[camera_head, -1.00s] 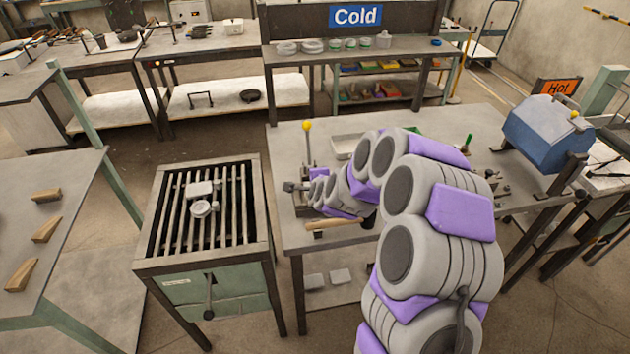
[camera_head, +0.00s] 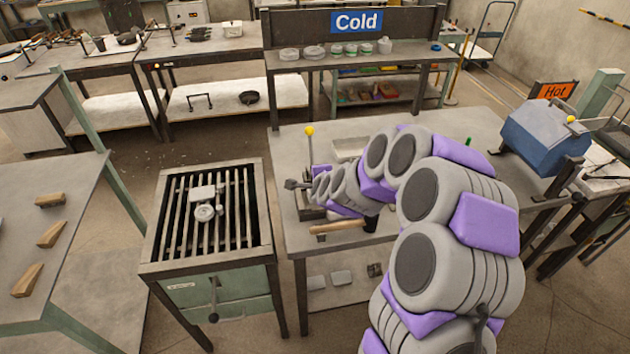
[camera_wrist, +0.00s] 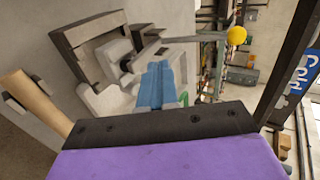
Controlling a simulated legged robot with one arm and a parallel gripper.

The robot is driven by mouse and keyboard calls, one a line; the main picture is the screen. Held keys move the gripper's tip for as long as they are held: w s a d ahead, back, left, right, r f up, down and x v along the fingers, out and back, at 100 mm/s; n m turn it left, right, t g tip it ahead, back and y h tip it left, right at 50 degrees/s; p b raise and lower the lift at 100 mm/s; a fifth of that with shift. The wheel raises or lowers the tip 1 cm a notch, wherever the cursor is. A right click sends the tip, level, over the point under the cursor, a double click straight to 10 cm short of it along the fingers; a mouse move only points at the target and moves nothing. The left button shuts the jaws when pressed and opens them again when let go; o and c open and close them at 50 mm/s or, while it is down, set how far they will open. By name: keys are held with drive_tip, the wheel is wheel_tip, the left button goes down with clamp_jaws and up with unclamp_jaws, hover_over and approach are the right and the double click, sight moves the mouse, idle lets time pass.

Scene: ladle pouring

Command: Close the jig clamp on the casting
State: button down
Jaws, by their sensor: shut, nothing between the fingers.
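The jig clamp's lever with a yellow knob (camera_head: 309,131) stands upright at the left end of the middle bench. In the wrist view the yellow knob (camera_wrist: 236,35) is at upper right, its thin rod running left to the jig. The jig's dark frame (camera_wrist: 75,38) surrounds a pale grey part (camera_wrist: 107,57) that looks like the casting. My gripper (camera_wrist: 160,72) has blue fingers, shut together and empty. They point at the jig from the near side, apart from the knob; contact with the jig cannot be told. In the head view my arm hides the fingers and much of the jig.
A wooden-handled tool (camera_head: 338,226) lies at the bench's front edge, close to my arm. A slatted grate table (camera_head: 175,215) with pale castings (camera_head: 204,212) stands left. A blue box (camera_head: 545,137) sits at the right bench end. Wooden wedges (camera_head: 50,234) lie on the left table.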

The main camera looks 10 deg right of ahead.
drive_tip(key=p+v, duration=0.1)
drive_tip(key=v, duration=0.7)
drive_tip(key=shift+w+d+r, duration=0.15)
drive_tip(key=shift+w+r, duration=0.1)
drive_tip(key=shift+r, duration=0.15)
drive_tip(key=shift+d, duration=0.3)
drive_tip(key=s+a+r+n+g+y, duration=0.25)
drive_tip(key=s+a+n, duration=0.2)
drive_tip(key=s, duration=0.25)
drive_tip(key=s+a+r+n+g+y, duration=0.1)
drive_tip(key=s+a+n+g, duration=0.25)
drive_tip(key=s+n, duration=0.35)
drive_tip(key=s+d+r+n+g+h, duration=0.1)
drive_tip(key=s+d+n+g, duration=0.1)
drive_tip(key=s, duration=0.7)
drive_tip(key=s+d+r+n+g+h, duration=0.1)
drive_tip(key=s+d+n+g, duration=0.1)
drive_tip(key=s, duration=0.8)
drive_tip(key=s+d+r+n+g+h, duration=0.1)
drive_tip(key=s+d+n+g, duration=0.1)
drive_tip(key=s, duration=0.7)
drive_tip(key=shift+s+d+r+g, duration=0.25)
drive_tip(key=shift+d+g, duration=0.15)
drive_tip(key=shift+g, duration=0.2)
